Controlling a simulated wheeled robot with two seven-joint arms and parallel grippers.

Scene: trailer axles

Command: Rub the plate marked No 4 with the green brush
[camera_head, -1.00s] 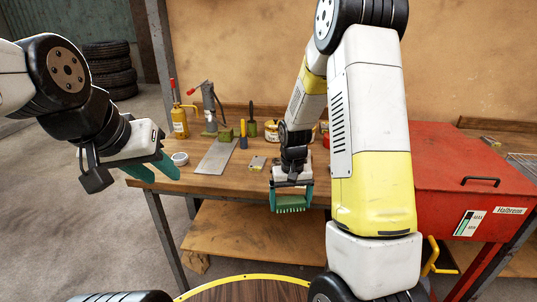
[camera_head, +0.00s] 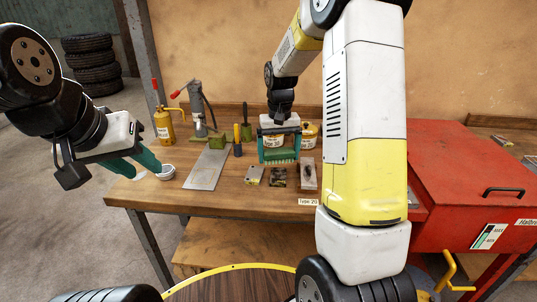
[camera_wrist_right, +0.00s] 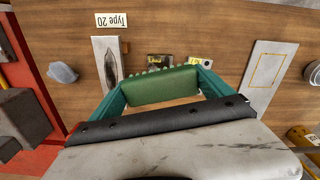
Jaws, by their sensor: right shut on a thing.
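My right gripper (camera_head: 279,146) is shut on the green brush (camera_head: 278,156) and holds it over the bench, bristles facing down. In the right wrist view the brush (camera_wrist_right: 163,88) spans between the fingers. Just in front of it in the head view lie two small plates: a greyish one with a yellow tag (camera_head: 254,175) and a dark, stained one (camera_head: 278,178). Both are partly hidden behind the brush in the wrist view. I cannot read a No 4 mark on either. My left gripper (camera_head: 135,163) is open and empty at the bench's left end.
A red box (camera_head: 460,185) bounds the right.

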